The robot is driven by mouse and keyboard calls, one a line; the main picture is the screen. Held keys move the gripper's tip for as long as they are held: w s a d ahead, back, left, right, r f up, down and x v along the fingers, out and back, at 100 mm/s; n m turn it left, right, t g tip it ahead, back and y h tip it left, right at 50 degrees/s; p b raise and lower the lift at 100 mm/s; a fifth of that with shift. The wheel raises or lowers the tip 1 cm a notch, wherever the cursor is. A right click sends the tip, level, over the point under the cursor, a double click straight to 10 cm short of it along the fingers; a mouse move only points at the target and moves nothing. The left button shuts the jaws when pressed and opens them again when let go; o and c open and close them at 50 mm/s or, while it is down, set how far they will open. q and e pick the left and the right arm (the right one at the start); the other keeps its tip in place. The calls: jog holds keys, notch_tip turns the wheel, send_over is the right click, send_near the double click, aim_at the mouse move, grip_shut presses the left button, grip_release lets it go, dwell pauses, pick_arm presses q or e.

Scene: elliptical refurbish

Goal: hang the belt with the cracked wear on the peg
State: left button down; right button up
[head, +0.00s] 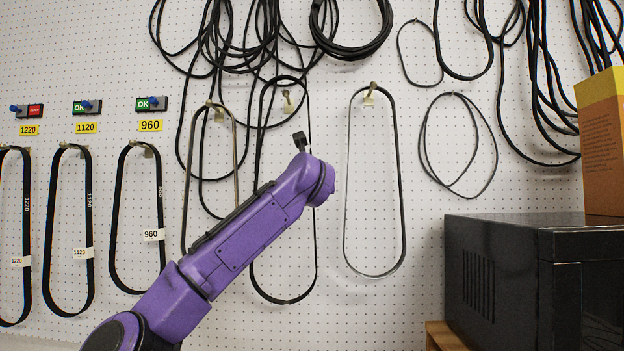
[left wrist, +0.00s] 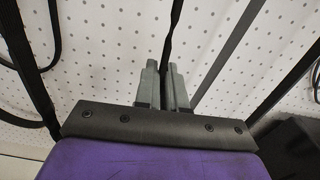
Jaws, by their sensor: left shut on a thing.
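My left gripper (head: 301,141) is raised in front of the pegboard. In the left wrist view its fingers (left wrist: 165,80) are shut on a strand of a black belt (left wrist: 173,35). In the head view this long belt loop (head: 316,225) hangs upright from the gripper, its top arching above a peg (head: 288,103), which shows inside the loop. I cannot tell whether the loop is around the peg or in front of it. Two similar belts hang on pegs, one on the left (head: 236,165) and one on the right (head: 403,190). Cracks are too small to make out. My right gripper is not in view.
Labelled belts 1220 (head: 26,240), 1120 (head: 89,215) and 960 (head: 161,200) hang at the left under small switches. Coiled black cords (head: 345,50) hang above. A black oven-like box (head: 510,270) with a yellow-brown carton (head: 603,150) stands at the right.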

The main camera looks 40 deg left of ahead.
pick_arm(q)
jog(key=w+a+f+p, duration=0.2)
jog(key=w+a, duration=0.2)
jog(key=shift+w, duration=0.35)
dwell(0.4)
jog(key=shift+f, duration=0.1)
dwell(0.4)
jog(key=c, duration=1.1)
grip_release()
jog(key=shift+c, duration=0.2)
jog(key=shift+d, duration=0.1)
jog(key=shift+s, duration=0.1)
